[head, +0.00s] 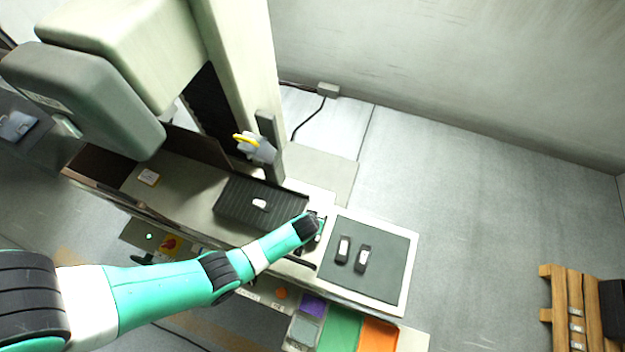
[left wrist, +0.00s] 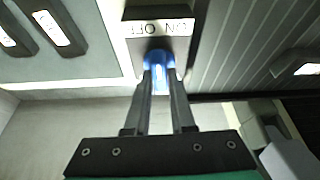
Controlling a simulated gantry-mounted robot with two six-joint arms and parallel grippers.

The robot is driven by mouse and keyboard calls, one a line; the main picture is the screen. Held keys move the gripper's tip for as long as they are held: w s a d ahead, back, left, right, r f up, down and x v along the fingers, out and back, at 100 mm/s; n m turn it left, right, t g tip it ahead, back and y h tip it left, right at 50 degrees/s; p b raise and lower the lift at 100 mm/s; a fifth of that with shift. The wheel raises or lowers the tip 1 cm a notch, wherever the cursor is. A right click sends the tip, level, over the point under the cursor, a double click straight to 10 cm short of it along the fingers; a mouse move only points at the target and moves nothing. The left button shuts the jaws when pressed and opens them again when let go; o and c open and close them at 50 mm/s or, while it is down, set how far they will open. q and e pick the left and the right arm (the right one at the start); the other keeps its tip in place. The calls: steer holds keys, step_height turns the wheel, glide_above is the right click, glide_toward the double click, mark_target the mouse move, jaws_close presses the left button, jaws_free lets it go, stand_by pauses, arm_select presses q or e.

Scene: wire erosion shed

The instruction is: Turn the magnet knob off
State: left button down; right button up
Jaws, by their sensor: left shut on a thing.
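The magnet knob (left wrist: 157,68) is blue and shows in the left wrist view below a white label plate (left wrist: 160,28). The label appears upside down, with OFF at the picture's left and ON at its right. My left gripper (left wrist: 160,82) is shut on the knob, one finger on each side. Which way the knob points is hard to tell. In the head view my left gripper (head: 314,224) is at the right end of the dark ribbed magnet plate (head: 235,206) and hides the knob. A small pale part (head: 260,203) lies on the plate. My right gripper is not in view.
A grey mat (head: 385,268) in a white tray, right of the gripper, holds two dark blocks with white labels (head: 343,249). The machine column (head: 240,70) stands behind the plate. Colored bins (head: 378,335) sit below in front. A wooden pallet (head: 560,300) is far right.

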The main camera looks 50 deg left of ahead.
arm_select(q)
steer(key=n, duration=0.2)
steer(key=shift+d+n+g+y+p, duration=0.1)
steer(key=shift+n+g+y+p, duration=0.2)
steer(key=shift+n+g+y, duration=0.1)
steer(key=shift+w+f+n+g, duration=0.1)
steer(key=shift+n+g, duration=0.2)
steer(key=shift+n, duration=0.5)
steer(key=n+g, duration=0.1)
steer(key=n, duration=0.1)
steer(key=shift+f+n+y+b, duration=0.1)
steer(key=shift+n+y+b, duration=0.2)
steer(key=shift+n+b, duration=0.1)
steer(key=shift+w+n, duration=0.1)
steer(key=shift+n, duration=0.4)
steer(key=c, duration=0.8)
jaws_free()
steer(key=shift+o, duration=0.2)
steer(key=shift+r, duration=0.3)
